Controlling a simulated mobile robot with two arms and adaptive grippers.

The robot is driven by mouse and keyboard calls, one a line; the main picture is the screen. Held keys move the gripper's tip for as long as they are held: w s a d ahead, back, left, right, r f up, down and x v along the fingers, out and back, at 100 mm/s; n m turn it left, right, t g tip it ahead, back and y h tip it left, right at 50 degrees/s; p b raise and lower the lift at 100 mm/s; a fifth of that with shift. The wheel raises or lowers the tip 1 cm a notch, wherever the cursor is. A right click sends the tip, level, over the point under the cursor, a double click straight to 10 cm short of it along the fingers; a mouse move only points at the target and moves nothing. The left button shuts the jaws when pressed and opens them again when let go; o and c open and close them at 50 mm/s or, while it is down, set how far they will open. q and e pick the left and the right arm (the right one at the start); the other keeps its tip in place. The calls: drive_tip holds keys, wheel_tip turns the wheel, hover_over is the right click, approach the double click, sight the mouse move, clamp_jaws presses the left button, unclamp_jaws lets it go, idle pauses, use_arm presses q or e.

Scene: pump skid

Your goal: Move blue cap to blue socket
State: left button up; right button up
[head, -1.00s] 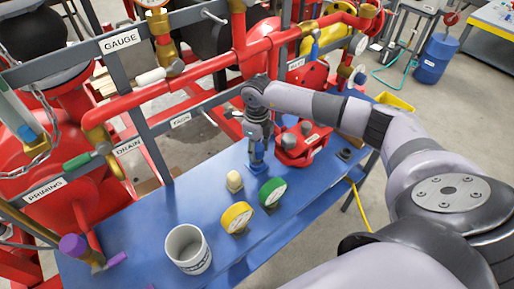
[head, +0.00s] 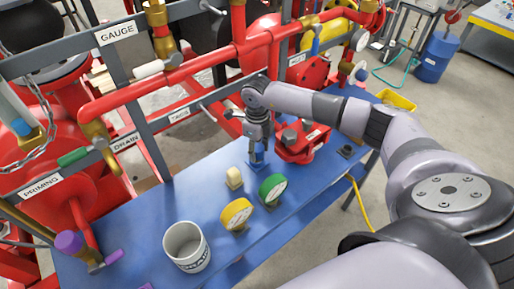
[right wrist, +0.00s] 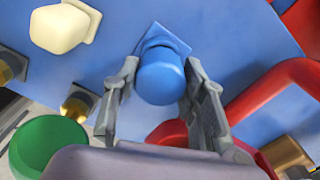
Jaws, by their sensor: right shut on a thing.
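The blue cap (head: 257,158) stands upright at the far side of the blue table. It is clearer in the right wrist view (right wrist: 160,77), on a blue square base (right wrist: 176,38). My right gripper (head: 258,146) comes down over it from above. In the right wrist view the fingers (right wrist: 160,92) lie on both sides of the cap and are shut on it. The cap still appears to be at its base; I cannot tell whether it is lifted. I cannot tell which blue fitting is the blue socket. My left gripper is not in view.
A cream cap (head: 234,177), a yellow disc (head: 236,214), a green disc (head: 272,189) and a white mug (head: 187,246) stand on the blue table (head: 150,225). A red part (head: 298,146) is close right of my gripper. Red pipes (head: 180,85) rise behind.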

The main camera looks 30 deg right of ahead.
drive_tip(key=shift+f+b, duration=0.7)
drive_tip(key=shift+f, duration=0.15)
drive_tip(key=o, duration=1.4)
drive_tip(key=shift+c, duration=0.2)
wheel_tip(320, 180, up, 12)
drive_tip(key=shift+r, duration=0.1)
